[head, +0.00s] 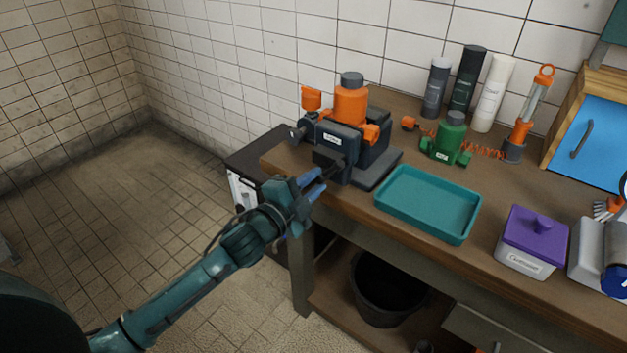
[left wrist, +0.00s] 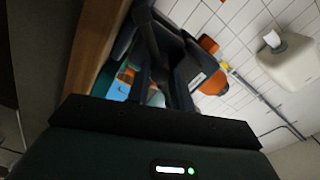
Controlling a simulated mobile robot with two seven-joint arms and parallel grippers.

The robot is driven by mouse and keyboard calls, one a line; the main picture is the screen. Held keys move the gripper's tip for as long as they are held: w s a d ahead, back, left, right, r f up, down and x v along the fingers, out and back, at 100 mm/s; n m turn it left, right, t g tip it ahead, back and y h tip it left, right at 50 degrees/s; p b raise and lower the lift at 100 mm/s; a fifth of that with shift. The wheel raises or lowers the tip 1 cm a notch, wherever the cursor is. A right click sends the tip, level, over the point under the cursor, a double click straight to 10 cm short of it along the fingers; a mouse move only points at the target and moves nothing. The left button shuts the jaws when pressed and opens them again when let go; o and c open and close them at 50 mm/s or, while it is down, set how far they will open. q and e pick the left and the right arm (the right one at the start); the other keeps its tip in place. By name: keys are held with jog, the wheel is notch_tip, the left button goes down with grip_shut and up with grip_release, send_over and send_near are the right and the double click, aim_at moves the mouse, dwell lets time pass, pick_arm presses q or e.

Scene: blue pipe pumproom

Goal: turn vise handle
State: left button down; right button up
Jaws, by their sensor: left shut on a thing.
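The dark grey vise (head: 343,140) stands at the left end of the workbench, with an orange pump-like part held upright in it. Its front screw and dark handle (head: 338,166) face my left arm. My left gripper (head: 321,180), with blue fingers, is at the front of the vise and shut on the handle; the exact contact is partly hidden. In the left wrist view the dark vise body (left wrist: 182,75) is close ahead, and a dark bar (left wrist: 150,40) crosses in front of it. My right gripper is not in view.
A teal tray (head: 428,203) lies right of the vise, with a green pump-like part (head: 447,143) behind it. A purple-lidded box (head: 533,240) is further right. Bottles (head: 463,80) stand against the wall. A black bucket (head: 388,290) sits below. The floor at left is clear.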

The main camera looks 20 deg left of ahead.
pick_arm(q)
jog(key=shift+s+f+m, duration=0.15)
jog(key=shift+f+m, duration=0.25)
jog(key=shift+m, duration=0.1)
jog(key=c, duration=1.7)
grip_release()
jog(key=shift+a, duration=0.1)
jog(key=o, duration=0.3)
jog(key=shift+s+a+r, duration=0.1)
jog(key=shift+s+r, duration=0.05)
jog(key=shift+o, duration=1.2)
jog(key=shift+r, duration=0.1)
